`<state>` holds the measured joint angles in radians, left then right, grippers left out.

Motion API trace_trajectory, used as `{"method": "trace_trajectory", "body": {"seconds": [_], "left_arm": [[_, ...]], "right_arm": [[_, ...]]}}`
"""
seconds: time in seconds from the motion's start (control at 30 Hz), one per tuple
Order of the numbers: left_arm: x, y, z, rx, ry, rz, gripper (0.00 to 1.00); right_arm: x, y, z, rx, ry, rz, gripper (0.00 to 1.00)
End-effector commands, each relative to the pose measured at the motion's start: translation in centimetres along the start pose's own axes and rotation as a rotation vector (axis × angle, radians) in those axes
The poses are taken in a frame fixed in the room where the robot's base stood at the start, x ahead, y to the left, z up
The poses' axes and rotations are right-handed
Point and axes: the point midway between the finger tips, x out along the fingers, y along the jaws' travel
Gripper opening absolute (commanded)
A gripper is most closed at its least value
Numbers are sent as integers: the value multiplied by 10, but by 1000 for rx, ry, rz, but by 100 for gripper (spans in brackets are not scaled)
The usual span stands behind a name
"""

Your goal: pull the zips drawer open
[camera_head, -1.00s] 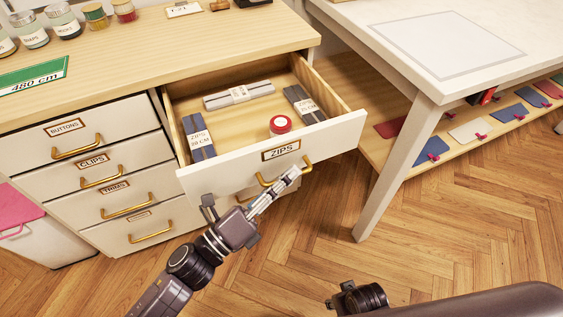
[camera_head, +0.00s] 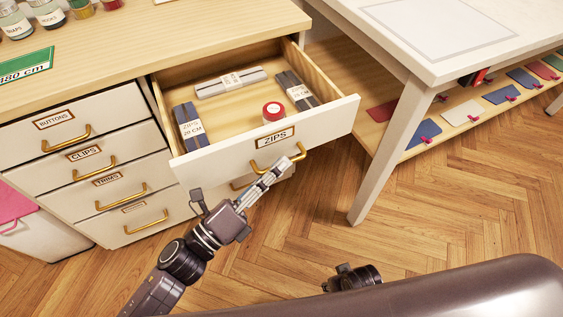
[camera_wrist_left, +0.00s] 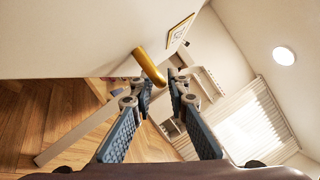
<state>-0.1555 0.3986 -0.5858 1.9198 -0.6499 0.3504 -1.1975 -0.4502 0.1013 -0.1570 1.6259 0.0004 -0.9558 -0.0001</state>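The zips drawer (camera_head: 222,163) is pulled well out of the cabinet, its inside in plain view. Its white front carries a ZIPS label (camera_head: 275,138) and a brass handle (camera_head: 301,150). My left gripper (camera_head: 287,165) is at that handle, in front of the drawer. In the left wrist view the brass handle (camera_wrist_left: 149,67) runs in between the fingertips of my left gripper (camera_wrist_left: 163,82), which look closed on it; the exact contact is hard to see.
Closed buttons, clips and trims drawers (camera_head: 85,171) are to the left. A white table (camera_head: 384,150) stands at the right, its leg near the drawer, with coloured swatches on its low shelf (camera_head: 447,139). The wooden floor (camera_head: 440,215) before the drawer is clear.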

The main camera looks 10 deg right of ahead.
Motion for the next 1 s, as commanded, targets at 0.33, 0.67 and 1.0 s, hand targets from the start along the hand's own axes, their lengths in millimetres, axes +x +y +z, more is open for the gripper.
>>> {"method": "trace_trajectory", "body": {"seconds": [0.33, 0.67, 1.0], "left_arm": [[-73, 1, -1, -3, 2, 5, 15], [-105, 0, 0, 0, 1, 1, 15], [-106, 0, 0, 0, 1, 0, 15]], "right_arm": [[0, 0, 1, 0, -1, 0, 40], [0, 0, 1, 0, -1, 1, 40], [0, 0, 1, 0, -1, 1, 40]]}}
